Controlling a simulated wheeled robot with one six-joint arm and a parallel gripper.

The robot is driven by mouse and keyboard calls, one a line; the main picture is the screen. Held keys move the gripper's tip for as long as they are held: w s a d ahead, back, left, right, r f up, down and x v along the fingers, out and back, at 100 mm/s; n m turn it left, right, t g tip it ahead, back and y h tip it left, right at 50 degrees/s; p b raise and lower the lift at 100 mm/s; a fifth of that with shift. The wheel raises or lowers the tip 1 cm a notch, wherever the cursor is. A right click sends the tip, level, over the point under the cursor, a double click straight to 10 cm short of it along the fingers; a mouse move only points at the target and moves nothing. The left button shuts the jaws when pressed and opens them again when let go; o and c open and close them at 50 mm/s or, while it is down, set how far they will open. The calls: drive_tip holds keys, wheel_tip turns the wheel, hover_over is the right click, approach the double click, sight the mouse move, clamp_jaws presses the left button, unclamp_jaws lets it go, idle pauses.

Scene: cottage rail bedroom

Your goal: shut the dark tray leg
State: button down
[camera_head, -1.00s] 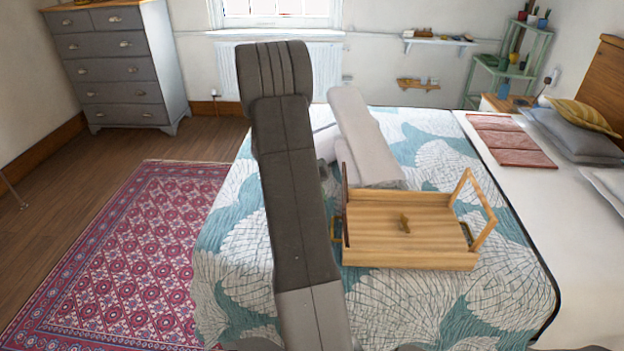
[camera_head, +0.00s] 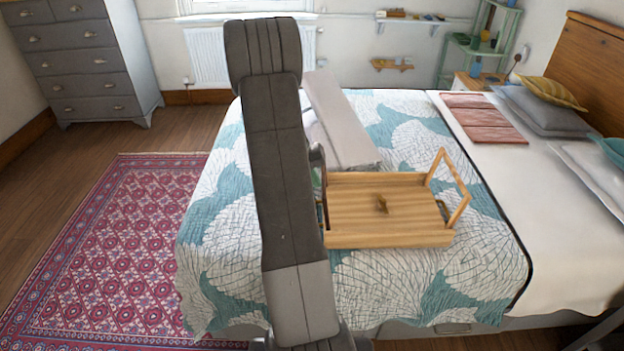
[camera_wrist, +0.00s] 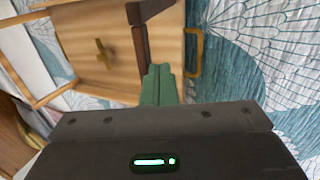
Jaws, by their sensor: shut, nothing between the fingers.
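The wooden bed tray (camera_head: 345,232) lies on the patterned bedspread, with a small cross-shaped piece (camera_head: 381,204) on its top. Its light leg frame (camera_head: 461,207) stands raised at the right end. The dark leg (camera_wrist: 141,52) shows in the wrist view as a dark brown bar along one end of the tray; its angle is hard to tell. In the head view my arm hides most of that end. My gripper (camera_wrist: 159,72), with green fingers, is shut and empty. Its tips are close beside the dark leg; I cannot tell whether they touch.
A folded pale cloth (camera_head: 340,122) lies on the bed behind the tray. A brass-coloured handle (camera_wrist: 195,52) sticks out from the tray's side. A red rug (camera_head: 120,245) covers the floor left of the bed. Pillows (camera_head: 545,115) lie at the far right.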

drive_tip(key=d+f+y, duration=0.1)
drive_tip(key=d+y, duration=0.6)
drive_tip(key=d, duration=0.5)
drive_tip(key=d+f+y+b, duration=0.2)
drive_tip(key=d+f, duration=0.1)
drive_tip(key=d+f+y+b, duration=0.2)
drive_tip(key=d+f+b, duration=0.1)
drive_tip(key=f, duration=0.1)
drive_tip(key=d+f+y+b, duration=0.2)
drive_tip(key=d+f+b, duration=0.1)
drive_tip(key=shift+d+f, duration=0.15)
drive_tip(key=shift+d, duration=0.1)
drive_tip(key=shift+d+f+b, duration=0.4)
drive_tip(key=shift+f+b, duration=0.35)
drive_tip(key=shift+f, duration=0.1)
